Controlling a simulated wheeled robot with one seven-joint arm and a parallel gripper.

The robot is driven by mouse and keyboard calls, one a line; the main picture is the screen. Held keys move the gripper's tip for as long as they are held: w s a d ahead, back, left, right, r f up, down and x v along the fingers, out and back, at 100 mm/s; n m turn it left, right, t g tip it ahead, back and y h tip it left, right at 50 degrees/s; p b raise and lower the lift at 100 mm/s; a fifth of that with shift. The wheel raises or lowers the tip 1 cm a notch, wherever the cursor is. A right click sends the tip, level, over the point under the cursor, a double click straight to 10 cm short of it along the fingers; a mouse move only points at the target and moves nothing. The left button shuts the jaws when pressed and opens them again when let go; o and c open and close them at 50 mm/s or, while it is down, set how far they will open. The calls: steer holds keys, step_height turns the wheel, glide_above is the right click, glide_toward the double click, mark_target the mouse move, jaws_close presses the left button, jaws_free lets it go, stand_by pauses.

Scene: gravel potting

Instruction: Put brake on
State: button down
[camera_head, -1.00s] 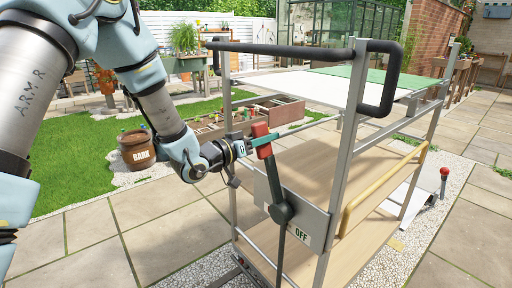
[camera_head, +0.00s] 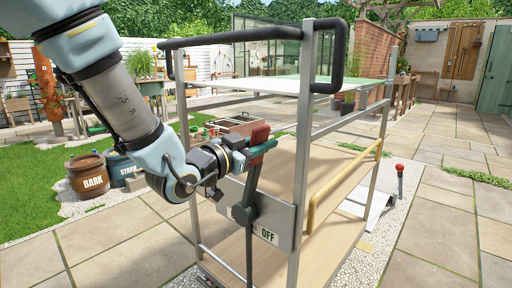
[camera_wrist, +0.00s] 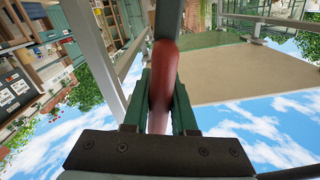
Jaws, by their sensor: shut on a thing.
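The brake lever (camera_head: 250,188) is a dark grey bar with a red grip (camera_head: 260,134) on the near end of a metal-framed trolley. It rises from a dark pivot in front of a pale plate and leans slightly right at the top. The plate carries an "OFF" label (camera_head: 268,236); no other marking on it is readable. My gripper (camera_head: 259,150) is shut on the red grip. In the wrist view the green fingers of my gripper (camera_wrist: 164,105) lie on both sides of the red grip (camera_wrist: 163,80).
The trolley has a black push bar (camera_head: 230,37), upright posts and a yellow side rail (camera_head: 345,185) close to the lever. A red-knobbed post (camera_head: 400,180) stands at right. Paving right of the trolley is clear.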

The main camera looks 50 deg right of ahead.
steer(key=shift+s, duration=0.1)
stand_by(0.3)
steer(key=c, duration=0.7)
jaws_free()
steer(key=shift+w+a+b, duration=0.15)
steer(key=shift+a+b, duration=1.55)
steer(key=shift+a, duration=1)
steer(key=shift+w+a+b, duration=0.15)
steer(key=shift+a+b, duration=1.55)
steer(key=shift+a, duration=0.95)
